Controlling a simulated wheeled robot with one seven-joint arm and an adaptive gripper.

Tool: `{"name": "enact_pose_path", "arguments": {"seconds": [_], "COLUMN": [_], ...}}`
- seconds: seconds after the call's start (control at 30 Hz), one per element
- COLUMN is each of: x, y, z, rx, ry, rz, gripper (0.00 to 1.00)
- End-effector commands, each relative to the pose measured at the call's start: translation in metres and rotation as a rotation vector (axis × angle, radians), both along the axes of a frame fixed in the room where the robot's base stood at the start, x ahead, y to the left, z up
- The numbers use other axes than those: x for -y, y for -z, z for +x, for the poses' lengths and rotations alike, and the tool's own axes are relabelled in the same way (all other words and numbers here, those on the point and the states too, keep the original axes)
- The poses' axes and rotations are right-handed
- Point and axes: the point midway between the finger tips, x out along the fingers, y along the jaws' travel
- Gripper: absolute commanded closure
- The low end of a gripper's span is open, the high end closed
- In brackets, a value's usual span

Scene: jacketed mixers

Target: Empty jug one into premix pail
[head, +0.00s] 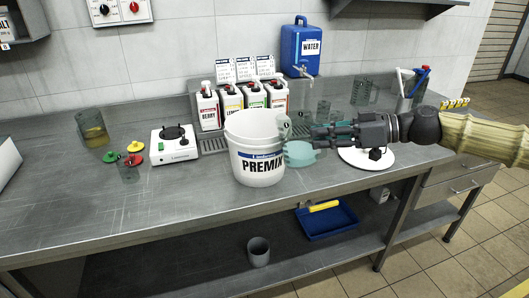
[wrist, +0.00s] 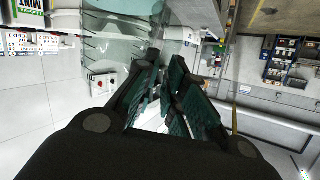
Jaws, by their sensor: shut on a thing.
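The white premix pail (head: 258,165) stands upright on the steel counter, its label facing me. My gripper (head: 318,132) is just right of the pail's rim, shut on a clear jug. In the head view the jug is mostly lost against the pail and counter, so its exact tilt and contents cannot be told. In the wrist view the clear jug wall (wrist: 120,22) lies beyond the fingers (wrist: 165,88), and the room appears strongly rolled. No jug number is readable. A teal rounded thing (head: 299,154) shows below my gripper, beside the pail.
Several bottles (head: 243,105) and a blue water container (head: 301,48) stand behind. A white device (head: 175,144), colored lids (head: 134,146) and a jug with amber liquid (head: 94,135) are left. A white round plate (head: 350,160) is right. The front-left counter is clear.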

Motion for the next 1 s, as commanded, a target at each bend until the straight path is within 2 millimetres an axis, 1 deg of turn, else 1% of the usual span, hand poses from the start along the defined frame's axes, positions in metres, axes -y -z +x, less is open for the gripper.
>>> {"name": "enact_pose_path", "arguments": {"seconds": [1.0], "x": [-0.005], "y": [-0.0043], "z": [0.0058], "rx": [-0.06], "ry": [0.0], "rz": [-0.053], "gripper": [1.0]}}
